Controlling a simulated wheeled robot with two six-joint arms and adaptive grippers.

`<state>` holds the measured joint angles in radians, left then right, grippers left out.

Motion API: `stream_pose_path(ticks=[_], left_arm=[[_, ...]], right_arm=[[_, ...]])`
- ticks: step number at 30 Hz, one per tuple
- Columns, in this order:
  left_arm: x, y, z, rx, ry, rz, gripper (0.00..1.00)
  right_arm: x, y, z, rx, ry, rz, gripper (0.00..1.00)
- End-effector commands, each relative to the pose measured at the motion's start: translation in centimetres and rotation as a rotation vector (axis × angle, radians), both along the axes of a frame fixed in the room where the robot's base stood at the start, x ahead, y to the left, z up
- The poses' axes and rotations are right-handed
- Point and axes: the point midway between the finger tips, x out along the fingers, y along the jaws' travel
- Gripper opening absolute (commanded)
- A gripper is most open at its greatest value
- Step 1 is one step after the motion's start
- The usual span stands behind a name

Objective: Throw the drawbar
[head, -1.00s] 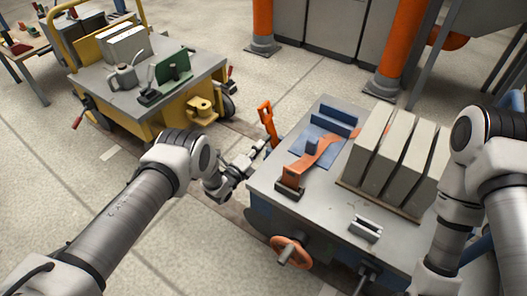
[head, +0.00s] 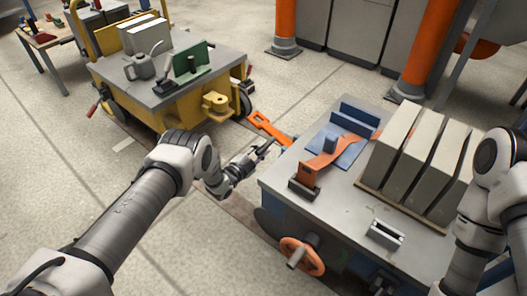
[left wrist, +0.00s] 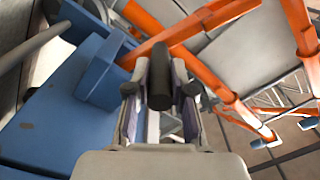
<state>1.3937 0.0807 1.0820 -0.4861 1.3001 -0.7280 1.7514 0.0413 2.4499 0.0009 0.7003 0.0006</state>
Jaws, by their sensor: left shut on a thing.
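The orange drawbar (head: 268,128) reaches out from the blue-grey cart (head: 345,200) toward the yellow cart (head: 150,105) and lies low, with its slotted end near the yellow coupling (head: 216,103). A small gap seems to remain between them. My left gripper (head: 266,150) is beside the drawbar. In the left wrist view its fingers (left wrist: 160,100) are shut on a dark cylindrical grip (left wrist: 158,75), with an orange bar (left wrist: 185,32) just behind it. How the grip joins the bar is hidden. My right gripper is out of view.
The near cart carries grey panels (head: 398,150), an orange curved piece (head: 340,150) and an orange handwheel (head: 302,256) on its side. Open floor lies between the carts.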

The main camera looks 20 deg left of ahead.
Motion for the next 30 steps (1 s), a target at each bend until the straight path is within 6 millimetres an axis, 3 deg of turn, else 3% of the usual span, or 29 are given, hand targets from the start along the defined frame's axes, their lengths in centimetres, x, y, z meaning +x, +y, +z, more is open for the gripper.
stream_pose_path(ticks=[3, 13, 30], left_arm=[[0.0, 0.1, -1.1, -0.084, 0.037, -0.002, 0.00], [0.0, 0.2, -2.3, -0.247, 0.104, -0.003, 0.00], [0.0, 0.1, -2.5, -0.288, 0.123, -0.004, 0.00]], right_arm=[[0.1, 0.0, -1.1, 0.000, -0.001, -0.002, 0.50], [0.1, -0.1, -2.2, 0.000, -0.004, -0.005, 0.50], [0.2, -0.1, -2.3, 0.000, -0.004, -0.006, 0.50]])
